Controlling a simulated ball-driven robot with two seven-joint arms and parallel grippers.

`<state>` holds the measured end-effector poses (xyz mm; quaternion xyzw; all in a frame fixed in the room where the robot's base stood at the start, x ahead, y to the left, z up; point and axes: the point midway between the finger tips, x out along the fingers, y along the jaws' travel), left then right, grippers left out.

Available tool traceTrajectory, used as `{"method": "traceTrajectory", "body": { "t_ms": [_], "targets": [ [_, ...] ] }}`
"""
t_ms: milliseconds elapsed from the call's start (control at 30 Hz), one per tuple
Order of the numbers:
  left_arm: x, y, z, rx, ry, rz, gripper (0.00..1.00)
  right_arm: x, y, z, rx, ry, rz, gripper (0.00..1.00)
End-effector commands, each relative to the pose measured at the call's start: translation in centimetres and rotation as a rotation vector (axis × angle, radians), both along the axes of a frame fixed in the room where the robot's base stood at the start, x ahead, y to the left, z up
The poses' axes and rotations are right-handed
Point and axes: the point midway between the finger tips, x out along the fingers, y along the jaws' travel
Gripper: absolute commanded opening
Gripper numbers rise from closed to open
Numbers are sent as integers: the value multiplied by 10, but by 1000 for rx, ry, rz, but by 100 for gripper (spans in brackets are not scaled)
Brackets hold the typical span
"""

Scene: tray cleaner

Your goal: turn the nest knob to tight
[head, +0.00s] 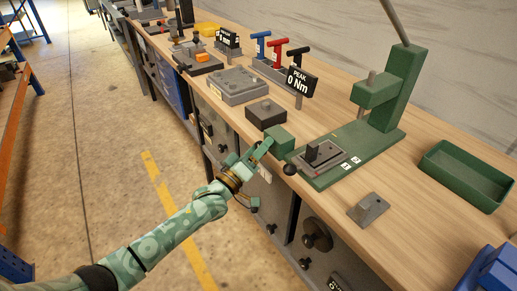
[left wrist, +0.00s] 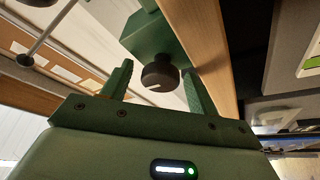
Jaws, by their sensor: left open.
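A dark round knob (left wrist: 160,75) with a white pointer line sticks out from a green block (left wrist: 150,38) in the left wrist view. In the head view this block (head: 279,139) sits at the bench's front edge, and the knob is hidden there behind my gripper. My left gripper (head: 262,149) is open at the block's front. In the left wrist view its two green fingertips (left wrist: 157,70) stand on either side of the knob, with a gap visible on the left. I cannot tell whether the right finger touches it. My right gripper is not in view.
A green press (head: 391,95) carries a grey nest plate with a black block (head: 322,152). A black ball (head: 290,169) juts out near my gripper. A "PEAK 0 Nm" display (head: 301,81), a dark box (head: 266,113) and an empty green tray (head: 468,172) stand on the bench. The floor at left is clear.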

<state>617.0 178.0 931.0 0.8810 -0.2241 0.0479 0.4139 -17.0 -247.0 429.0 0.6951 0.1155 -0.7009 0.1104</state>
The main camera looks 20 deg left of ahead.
Motion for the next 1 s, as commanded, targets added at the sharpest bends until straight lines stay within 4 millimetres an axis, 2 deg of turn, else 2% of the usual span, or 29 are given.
{"method": "traceTrajectory", "body": {
  "t_ms": [100, 267, 667, 1000],
  "targets": [
    [0, 0, 0, 0, 0, 0, 59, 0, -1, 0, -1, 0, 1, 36],
    [0, 0, 0, 0, 0, 0, 15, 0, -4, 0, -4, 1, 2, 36],
    [0, 1, -2, 42, -30, 0, 15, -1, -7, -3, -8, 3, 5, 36],
    [0, 1, -4, 231, -176, 1, 15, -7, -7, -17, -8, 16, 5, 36]
  ]
}}
